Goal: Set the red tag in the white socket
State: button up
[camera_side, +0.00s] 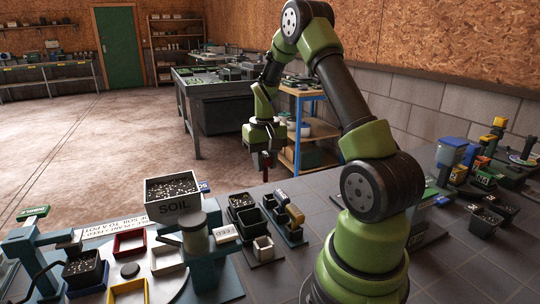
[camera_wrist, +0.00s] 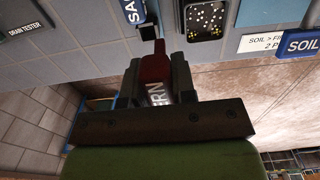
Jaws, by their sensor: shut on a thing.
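My gripper (camera_side: 265,152) is shut on the red tag (camera_side: 266,161) and holds it up in the air beyond the bench's far edge. In the wrist view the red tag (camera_wrist: 153,66) sits between the two dark fingers (camera_wrist: 155,88). The white socket (camera_side: 168,272) appears to be the square white frame on the pale round plate at lower left in the side view. It looks empty and is well to the left of and nearer than my gripper. It does not show in the wrist view.
A red frame (camera_side: 129,253) and a yellow frame (camera_side: 128,285) lie near the white one. A SOIL bin (camera_side: 174,207) and a grey-green post (camera_side: 196,240) stand close beside it. Small pots (camera_side: 262,249) and dark trays (camera_side: 275,208) stand to the right.

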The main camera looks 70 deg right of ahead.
jog(key=s+a+f, duration=0.1)
jog(key=s+a, duration=0.4)
jog(key=a, duration=0.9)
jog(key=shift+f, duration=3.45)
jog(key=shift+f, duration=0.85)
jog(key=o, duration=1)
jog(key=shift+r, duration=0.1)
jog(key=shift+r, duration=3.95)
jog(key=shift+r, duration=0.1)
